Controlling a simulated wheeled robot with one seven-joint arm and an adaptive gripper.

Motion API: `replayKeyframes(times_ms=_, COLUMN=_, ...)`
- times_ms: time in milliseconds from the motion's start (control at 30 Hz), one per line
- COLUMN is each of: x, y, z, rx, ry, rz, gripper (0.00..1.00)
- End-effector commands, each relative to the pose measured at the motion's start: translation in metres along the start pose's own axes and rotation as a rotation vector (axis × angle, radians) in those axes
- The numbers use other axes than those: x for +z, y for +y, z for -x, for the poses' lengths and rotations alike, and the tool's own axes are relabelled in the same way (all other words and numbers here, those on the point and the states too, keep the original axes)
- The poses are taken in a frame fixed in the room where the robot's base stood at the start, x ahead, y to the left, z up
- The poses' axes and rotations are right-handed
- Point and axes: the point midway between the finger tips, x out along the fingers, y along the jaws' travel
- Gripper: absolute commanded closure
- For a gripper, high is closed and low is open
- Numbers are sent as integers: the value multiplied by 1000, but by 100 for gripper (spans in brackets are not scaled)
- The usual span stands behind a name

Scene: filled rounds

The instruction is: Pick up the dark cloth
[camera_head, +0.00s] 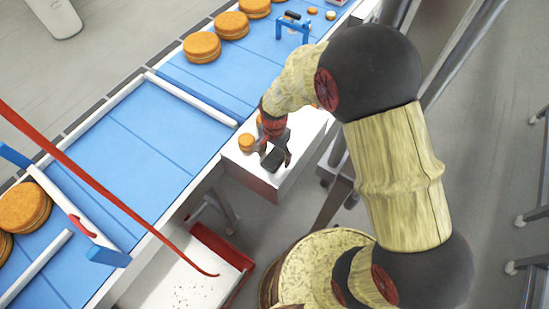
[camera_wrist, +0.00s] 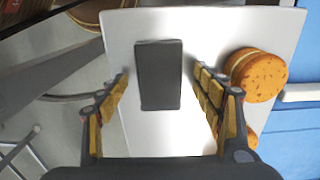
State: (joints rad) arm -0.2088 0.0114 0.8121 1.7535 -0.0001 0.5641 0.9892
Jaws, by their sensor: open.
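The dark cloth (camera_wrist: 159,75) shows in the wrist view as a flat dark grey rectangle on a white-topped stand (camera_wrist: 125,30). My gripper (camera_wrist: 165,85) is open, with one finger on each side of the cloth and a gap to each. Whether the fingertips are level with the cloth cannot be told. In the head view, my gripper (camera_head: 275,150) is over the white stand (camera_head: 275,183) beside the conveyor. A dark grey patch of the cloth (camera_head: 272,160) shows at the fingers, partly hidden by them.
An orange-brown round (camera_wrist: 258,75) sits close to the right finger, with another partly hidden below it. The blue conveyor (camera_head: 150,125) runs alongside the stand and carries large rounds (camera_head: 202,47). A red-rimmed white tray (camera_head: 225,250) is lower down. A red strip (camera_head: 110,190) crosses the left foreground.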

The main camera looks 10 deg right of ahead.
Motion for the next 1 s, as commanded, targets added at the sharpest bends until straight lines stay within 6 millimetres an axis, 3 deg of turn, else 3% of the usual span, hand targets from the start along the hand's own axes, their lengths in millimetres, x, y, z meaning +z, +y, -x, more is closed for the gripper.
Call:
replayKeyframes(times_ms=867, x=0, y=0, z=0, rx=0, ry=0, rz=0, gripper=80)
replayKeyframes(times_ms=1000, x=0, y=0, z=0, rx=0, ry=0, rz=0, gripper=81)
